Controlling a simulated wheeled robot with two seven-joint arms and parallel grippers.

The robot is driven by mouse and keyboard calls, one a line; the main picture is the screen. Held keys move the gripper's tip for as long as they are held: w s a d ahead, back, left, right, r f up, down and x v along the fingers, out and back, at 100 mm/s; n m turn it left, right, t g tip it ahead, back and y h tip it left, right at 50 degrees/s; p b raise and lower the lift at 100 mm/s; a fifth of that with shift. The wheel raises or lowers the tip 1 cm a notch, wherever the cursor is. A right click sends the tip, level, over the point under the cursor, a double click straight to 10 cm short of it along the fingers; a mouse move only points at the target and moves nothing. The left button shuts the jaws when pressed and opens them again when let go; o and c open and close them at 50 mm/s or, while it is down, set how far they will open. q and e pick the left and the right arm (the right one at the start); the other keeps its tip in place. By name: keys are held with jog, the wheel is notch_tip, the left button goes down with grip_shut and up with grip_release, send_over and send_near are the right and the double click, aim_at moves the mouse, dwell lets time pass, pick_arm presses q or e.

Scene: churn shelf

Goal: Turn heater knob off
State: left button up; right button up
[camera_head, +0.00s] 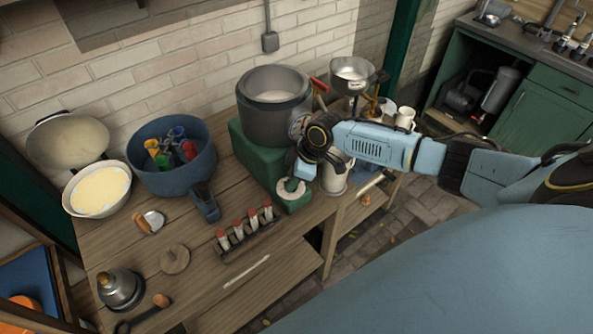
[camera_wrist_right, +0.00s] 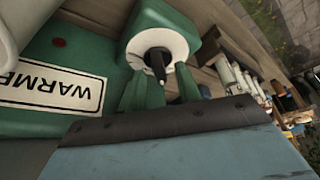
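The heater is a green box (camera_head: 247,148) with a large grey pot (camera_head: 273,106) on top. In the right wrist view its front (camera_wrist_right: 100,55) bears a "WARMER" label, partly cut off. The heater knob (camera_wrist_right: 157,60) is dark, on a round white dial (camera_wrist_right: 168,38) on a green block. The dial also shows in the head view (camera_head: 281,190), partly behind my gripper. My right gripper (camera_head: 291,184) is at the dial. In the wrist view its two green fingers (camera_wrist_right: 160,78) are apart, one on each side of the knob's end; contact cannot be told. My left gripper is not in view.
A rack of red-capped vials (camera_head: 246,236) stands near the front edge. A blue pot (camera_head: 168,180) with colourful items and a bowl of yellow content (camera_head: 98,190) stand left. A metal bowl on a stand (camera_head: 352,75) and a pale container (camera_head: 333,180) are close to my right wrist.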

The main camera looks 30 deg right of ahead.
jog(key=v, duration=1.3)
jog(key=shift+s, duration=0.1)
